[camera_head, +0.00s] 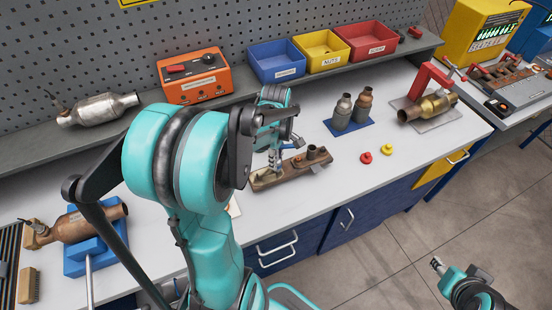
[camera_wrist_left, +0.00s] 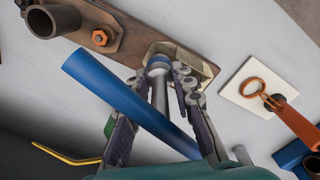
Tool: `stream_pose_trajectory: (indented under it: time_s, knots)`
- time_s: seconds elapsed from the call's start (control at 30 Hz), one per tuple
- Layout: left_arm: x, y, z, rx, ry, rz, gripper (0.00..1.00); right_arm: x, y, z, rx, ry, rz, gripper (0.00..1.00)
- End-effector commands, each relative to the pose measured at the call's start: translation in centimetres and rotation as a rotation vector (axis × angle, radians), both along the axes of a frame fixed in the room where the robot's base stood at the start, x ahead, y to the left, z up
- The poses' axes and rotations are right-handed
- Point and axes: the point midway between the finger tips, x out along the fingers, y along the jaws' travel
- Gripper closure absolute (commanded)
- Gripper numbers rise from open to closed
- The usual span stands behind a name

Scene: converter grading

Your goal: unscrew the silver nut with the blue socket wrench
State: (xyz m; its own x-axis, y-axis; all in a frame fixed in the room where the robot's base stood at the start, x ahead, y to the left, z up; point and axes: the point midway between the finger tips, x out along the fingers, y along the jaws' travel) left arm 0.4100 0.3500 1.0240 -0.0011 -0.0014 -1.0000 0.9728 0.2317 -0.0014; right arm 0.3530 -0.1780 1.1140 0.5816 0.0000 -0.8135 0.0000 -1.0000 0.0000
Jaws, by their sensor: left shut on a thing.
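In the head view my left gripper (camera_head: 275,148) is above the brown flange fixture (camera_head: 267,180). The socket end is at the pale recess (camera_wrist_left: 183,56) of this fixture; I cannot tell whether it touches. The silver nut is not visible. A copper-coloured nut (camera_wrist_left: 101,38) shows on the fixture. My right gripper (camera_head: 437,263) is at the lower right, away from the bench.
Beside the fixture, an orange ring-ended tool (camera_wrist_left: 268,93) lies partly on a white card (camera_wrist_left: 236,90). Red (camera_head: 366,158) and yellow (camera_head: 387,149) knobs lie on the bench to the right. Two small converters stand on a blue mat (camera_head: 357,128). Bench around the knobs is clear.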

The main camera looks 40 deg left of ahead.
Motion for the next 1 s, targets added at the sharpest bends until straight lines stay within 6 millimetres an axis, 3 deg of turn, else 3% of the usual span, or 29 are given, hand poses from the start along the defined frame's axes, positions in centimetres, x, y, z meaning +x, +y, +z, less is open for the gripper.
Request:
stream_pose_trajectory:
  time_s: [0.2,0.43,0.7,1.0]
  knots:
    - [0.08,0.10,-0.02,0.000,0.000,-0.319,1.00,0.00,0.00,-0.22,0.000,0.000,0.000,0.60]
    - [0.12,0.13,0.00,0.000,0.000,-0.468,1.00,0.00,0.00,-0.28,0.000,0.000,0.000,0.60]
    - [0.26,0.17,-0.01,0.000,0.000,-0.854,1.00,0.00,0.00,-0.48,0.000,0.000,0.000,0.60]
    - [0.27,0.19,0.01,0.000,0.000,-0.932,1.00,0.00,0.00,-0.48,0.000,0.000,0.000,0.60]
